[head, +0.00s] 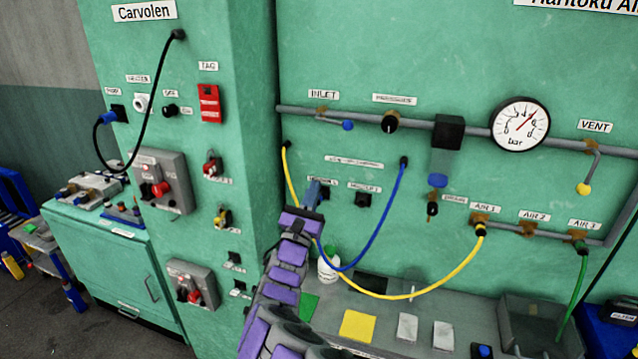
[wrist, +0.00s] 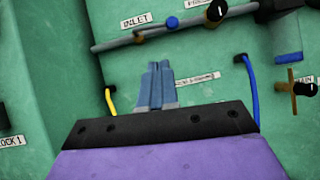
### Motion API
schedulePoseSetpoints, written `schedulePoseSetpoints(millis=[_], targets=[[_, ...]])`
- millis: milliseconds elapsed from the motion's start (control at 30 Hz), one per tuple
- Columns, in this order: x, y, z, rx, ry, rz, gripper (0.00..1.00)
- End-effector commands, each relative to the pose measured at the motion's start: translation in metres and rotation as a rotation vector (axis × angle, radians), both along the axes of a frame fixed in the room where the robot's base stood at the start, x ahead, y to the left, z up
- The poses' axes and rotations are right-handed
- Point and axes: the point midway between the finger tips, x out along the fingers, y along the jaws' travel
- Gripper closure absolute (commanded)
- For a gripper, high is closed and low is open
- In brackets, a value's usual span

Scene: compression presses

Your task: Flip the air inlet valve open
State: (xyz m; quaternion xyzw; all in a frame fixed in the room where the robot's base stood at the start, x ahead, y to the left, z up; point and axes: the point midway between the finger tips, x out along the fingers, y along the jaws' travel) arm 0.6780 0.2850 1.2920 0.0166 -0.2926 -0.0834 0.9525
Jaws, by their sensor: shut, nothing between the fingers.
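The air inlet valve (head: 347,125) has a blue-tipped handle on the grey pipe under the INLET label (head: 323,95). The handle lies roughly along the pipe, pointing right. In the wrist view, the blue tip of the inlet valve (wrist: 172,22) is at the top, above and slightly right of my fingers. My gripper (wrist: 160,66) is shut and empty, its two blue-grey fingers together, pointing up at the panel below the pipe. In the head view, my gripper (head: 316,192) is below the inlet valve, apart from it and low in front of the panel.
A black pressure knob (head: 390,122) and a round gauge (head: 520,124) sit right of the inlet. A yellow hose (head: 378,296) and a blue hose (head: 376,233) hang near my arm. A yellow-tipped vent lever (head: 583,188) is at far right. The shelf below holds small items.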

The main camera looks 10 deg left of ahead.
Motion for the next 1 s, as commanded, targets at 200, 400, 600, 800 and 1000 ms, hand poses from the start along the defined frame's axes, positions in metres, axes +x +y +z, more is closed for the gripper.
schedulePoseSetpoints(millis=[200, 400, 600, 800, 1000], targets=[[-0.007, 0.001, -0.013, -0.001, 0.001, -0.004, 1.0], [-0.009, 0.004, -0.014, -0.002, 0.001, -0.004, 1.0], [-0.009, 0.006, -0.014, -0.002, 0.0, -0.004, 1.0], [-0.006, -0.037, 0.007, 0.049, -0.017, -0.084, 1.0], [-0.019, -0.159, 0.059, 0.222, -0.072, -0.31, 1.0]])
